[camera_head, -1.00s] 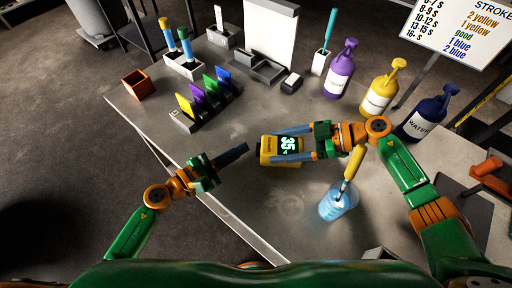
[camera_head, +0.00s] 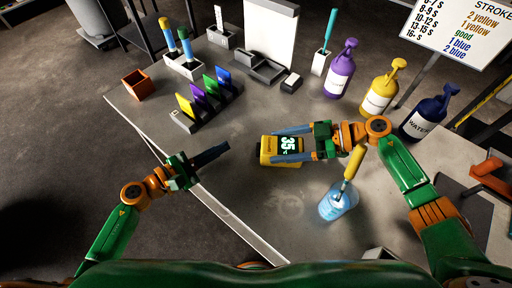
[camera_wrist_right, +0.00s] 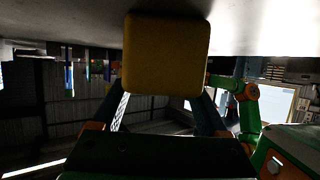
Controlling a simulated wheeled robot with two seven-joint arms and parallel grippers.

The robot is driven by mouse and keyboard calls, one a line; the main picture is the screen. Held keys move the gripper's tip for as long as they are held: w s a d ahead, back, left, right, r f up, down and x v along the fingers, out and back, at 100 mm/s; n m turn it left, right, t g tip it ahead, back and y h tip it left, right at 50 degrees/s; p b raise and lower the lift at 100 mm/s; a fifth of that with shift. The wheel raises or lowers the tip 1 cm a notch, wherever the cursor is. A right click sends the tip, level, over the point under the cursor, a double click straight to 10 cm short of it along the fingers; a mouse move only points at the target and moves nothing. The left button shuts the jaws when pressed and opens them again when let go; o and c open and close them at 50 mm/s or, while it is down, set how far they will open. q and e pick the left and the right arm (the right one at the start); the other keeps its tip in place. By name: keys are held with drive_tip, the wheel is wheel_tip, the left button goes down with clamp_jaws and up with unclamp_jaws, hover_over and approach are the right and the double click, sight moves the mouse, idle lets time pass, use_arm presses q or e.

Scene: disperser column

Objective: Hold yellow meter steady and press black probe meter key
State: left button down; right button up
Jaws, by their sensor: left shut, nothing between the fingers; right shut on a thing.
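The yellow meter (camera_head: 266,151) has a dark display that reads 35 and lies at the middle of the table. My right gripper (camera_head: 280,146) is shut on it from the right, one finger along each side. In the right wrist view the meter (camera_wrist_right: 165,55) shows as a plain yellow block between the fingers. My left gripper (camera_head: 226,148) is shut and empty, to the left of the meter and apart from it, over the table's left part. I cannot make out a black key.
A rack with coloured cards (camera_head: 207,98) stands behind my left gripper, with an orange box (camera_head: 138,85) to its left. A purple bottle (camera_head: 339,72), a yellow bottle (camera_head: 382,90) and a dark blue bottle (camera_head: 426,118) line the back right. The table is clear around the meter's front.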

drive_tip(key=o, duration=1.5)
